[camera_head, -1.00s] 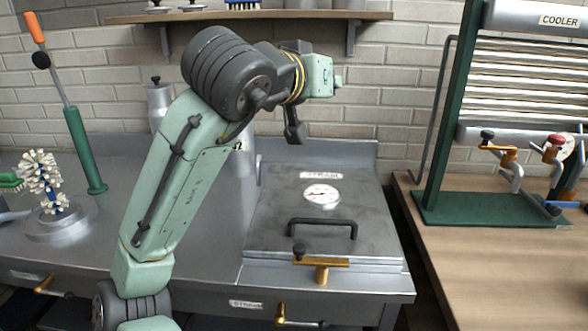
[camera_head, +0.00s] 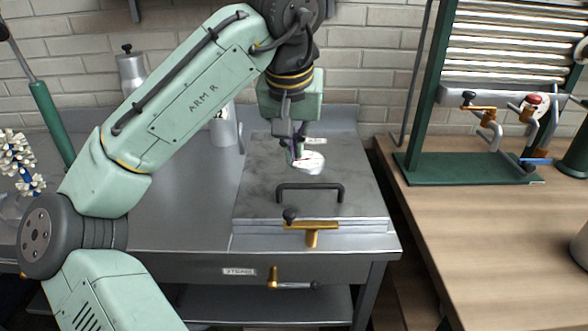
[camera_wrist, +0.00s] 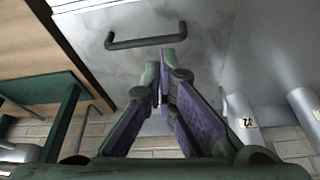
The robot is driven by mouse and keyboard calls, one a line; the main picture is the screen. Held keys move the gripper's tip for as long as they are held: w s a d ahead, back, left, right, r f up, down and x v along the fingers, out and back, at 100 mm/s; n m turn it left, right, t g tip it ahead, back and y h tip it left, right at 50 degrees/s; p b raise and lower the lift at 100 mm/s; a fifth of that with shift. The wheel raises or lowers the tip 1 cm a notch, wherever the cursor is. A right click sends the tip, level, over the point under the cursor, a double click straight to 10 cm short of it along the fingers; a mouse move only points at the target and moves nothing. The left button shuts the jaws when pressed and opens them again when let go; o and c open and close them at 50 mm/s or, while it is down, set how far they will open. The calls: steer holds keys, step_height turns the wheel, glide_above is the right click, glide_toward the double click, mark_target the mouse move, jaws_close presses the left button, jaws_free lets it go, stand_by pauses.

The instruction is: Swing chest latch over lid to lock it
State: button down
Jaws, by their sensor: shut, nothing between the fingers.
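The steel chest's grey lid (camera_head: 262,193) is down and has a black bar handle (camera_head: 310,186) and a round dial gauge (camera_head: 308,161). The latch is a brass bar (camera_head: 318,225) with a black knob (camera_head: 290,215) at its left end, on a brass post at the lid's front edge. The bar lies roughly along that edge; whether it overlaps the lid is unclear. My gripper (camera_head: 300,158) points down above the lid, behind the handle, partly covering the gauge. In the wrist view, my shut, empty fingers (camera_wrist: 165,62) show below the handle (camera_wrist: 146,40); the latch is out of that view.
A lower brass valve (camera_head: 273,276) is on the counter front below the latch. A green-based rack (camera_head: 470,168) stands on the wooden table (camera_head: 480,235) to the right. Steel canisters (camera_head: 225,128) stand behind the lid's left side. The counter left of the chest is clear.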

steer(key=p+x, duration=0.1)
steer(key=x, duration=0.7)
steer(key=shift+f, duration=0.15)
steer(key=shift+s+a+f+p, duration=0.15)
steer(key=shift+s+f+p, duration=0.1)
steer(key=shift+s+p, duration=0.25)
steer(key=shift+s+a+f+p, duration=0.1)
steer(key=shift+s+f+p, duration=0.2)
steer(key=shift+s, duration=0.4)
steer(key=shift+s+f, duration=0.25)
steer(key=shift+s, duration=0.3)
